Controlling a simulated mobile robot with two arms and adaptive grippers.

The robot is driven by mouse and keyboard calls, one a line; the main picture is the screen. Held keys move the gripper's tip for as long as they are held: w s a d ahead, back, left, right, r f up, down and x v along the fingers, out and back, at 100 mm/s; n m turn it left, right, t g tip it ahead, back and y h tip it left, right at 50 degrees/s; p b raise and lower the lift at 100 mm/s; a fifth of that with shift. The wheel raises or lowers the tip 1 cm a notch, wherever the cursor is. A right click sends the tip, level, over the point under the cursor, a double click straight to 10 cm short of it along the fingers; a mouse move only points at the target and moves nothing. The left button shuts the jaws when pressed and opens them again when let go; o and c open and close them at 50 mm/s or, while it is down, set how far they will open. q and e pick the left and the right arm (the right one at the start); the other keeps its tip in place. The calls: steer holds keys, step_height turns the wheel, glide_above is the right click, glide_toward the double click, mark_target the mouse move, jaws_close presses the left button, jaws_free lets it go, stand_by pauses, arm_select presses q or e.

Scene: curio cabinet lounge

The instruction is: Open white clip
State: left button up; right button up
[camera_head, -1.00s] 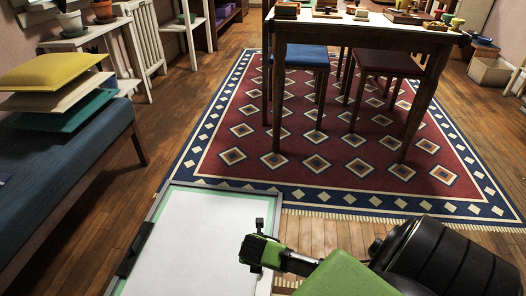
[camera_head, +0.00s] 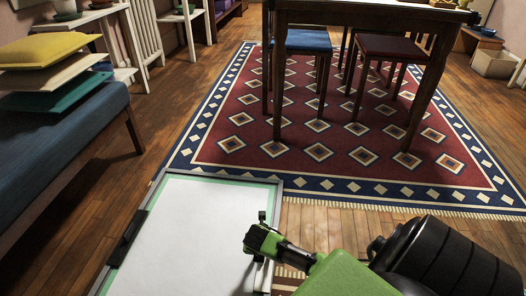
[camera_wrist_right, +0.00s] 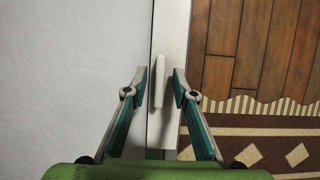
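A white clip (camera_wrist_right: 157,82) sits on the pale right edge of a framed white board (camera_head: 205,225). In the wrist view it is a narrow upright bar. In the head view it is mostly hidden by my right gripper (camera_head: 263,225). In the wrist view my right gripper (camera_wrist_right: 160,76) is open, its two teal and grey fingers on either side of the clip with a gap at each side. I cannot tell its height above the clip. A black clip (camera_head: 127,239) sits on the board's left edge. My left gripper is not in view.
A dark wooden table (camera_head: 420,85) stands on a red and blue rug (camera_head: 260,150) beyond the board, with a blue-seated chair (camera_head: 305,40) under it. A blue bench (camera_head: 60,130) with stacked cushions is at left. Wooden floor lies bare between.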

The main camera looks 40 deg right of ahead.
steer(key=shift+w+d+f, duration=0.1)
steer(key=shift+d+f, duration=0.05)
steer(key=shift+f, duration=0.2)
jaws_close()
